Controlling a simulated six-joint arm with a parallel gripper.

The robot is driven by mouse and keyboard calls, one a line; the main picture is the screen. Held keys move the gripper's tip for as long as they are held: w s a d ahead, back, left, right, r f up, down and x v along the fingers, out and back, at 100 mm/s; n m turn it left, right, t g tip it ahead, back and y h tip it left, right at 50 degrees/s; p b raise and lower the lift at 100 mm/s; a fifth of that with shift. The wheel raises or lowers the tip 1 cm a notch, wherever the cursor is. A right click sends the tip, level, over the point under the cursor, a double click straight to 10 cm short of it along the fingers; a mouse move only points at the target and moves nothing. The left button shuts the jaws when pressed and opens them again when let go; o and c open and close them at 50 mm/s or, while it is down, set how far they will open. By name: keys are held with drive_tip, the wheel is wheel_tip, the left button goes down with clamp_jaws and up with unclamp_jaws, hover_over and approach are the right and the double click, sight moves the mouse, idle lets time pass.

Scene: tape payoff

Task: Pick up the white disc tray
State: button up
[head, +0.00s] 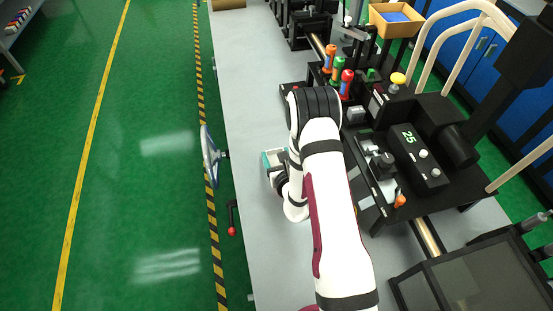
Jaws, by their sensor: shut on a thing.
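My gripper (279,178) is mostly hidden by my own arm, low over the grey bench left of the black machine. It is shut on a small pale, box-like thing with a teal edge (267,160), which seems to be the white disc tray. Its far side and the fingertips are hidden, and I cannot tell whether it touches the bench.
The grey bench (245,90) is clear at its back left. The black machine (425,165) with a green "25" display stands right. Red, green and orange handles (338,70) stand behind my arm. A red-knobbed lever (232,215) sticks out at the left edge. A cardboard box (395,32) is at the back.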

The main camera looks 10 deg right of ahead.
drive_tip(key=shift+r, duration=2.3)
drive_tip(key=s+d+r, duration=0.6)
drive_tip(key=d+r, duration=0.1)
drive_tip(key=d, duration=0.3)
drive_tip(key=s+a+r+n+g+y, duration=0.1)
drive_tip(key=s+a+r+n+y, duration=0.15)
drive_tip(key=a+r, duration=0.55)
drive_tip(key=s+a+r+n+g+y, duration=0.1)
drive_tip(key=a+r+n+y, duration=0.25)
drive_tip(key=r, duration=0.85)
drive_tip(key=w+d+f+m, duration=0.1)
drive_tip(key=w+d+f, duration=0.25)
drive_tip(key=f, duration=0.35)
drive_tip(key=w+d+f+h, duration=0.1)
drive_tip(key=w+d+f, duration=0.1)
drive_tip(key=d+f, duration=0.3)
drive_tip(key=w+d+f+m, duration=0.1)
drive_tip(key=w+d+f, duration=0.1)
drive_tip(key=f, duration=0.6)
hover_over(273, 144)
drive_tip(key=s, duration=0.2)
drive_tip(key=shift+t, duration=0.4)
wheel_tip(273, 144, down, 7)
drive_tip(key=shift+s+a+f, duration=0.1)
drive_tip(key=shift+a+f, duration=0.05)
wheel_tip(273, 144, down, 4)
drive_tip(key=shift+a+f, duration=0.1)
drive_tip(key=shift+f, duration=0.1)
